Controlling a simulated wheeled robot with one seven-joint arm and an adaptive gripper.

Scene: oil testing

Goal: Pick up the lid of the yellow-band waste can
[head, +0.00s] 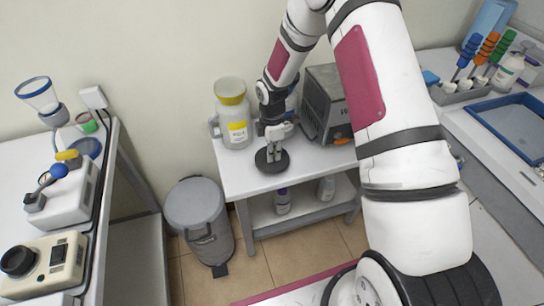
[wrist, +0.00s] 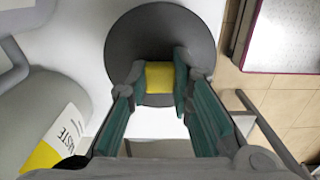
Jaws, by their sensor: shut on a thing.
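The yellow-band waste can (head: 236,133) is a pale jug with a yellow band near its top and a yellow label. It stands upright at the back left of the small table. Part of its body and label shows at the lower left of the wrist view (wrist: 50,120). A dark round lid (head: 271,167) is below my gripper (head: 276,149), to the right of and in front of the can. In the wrist view my gripper (wrist: 158,78) is shut on the yellow knob of the lid (wrist: 160,28). I cannot tell whether the lid touches the table.
The small white table (head: 244,181) also bears a grey box-shaped device (head: 326,98) at the right. Bottles (head: 283,201) stand on its lower shelf. A grey pedal bin (head: 197,206) is on the floor at the left. Side benches stand left and right.

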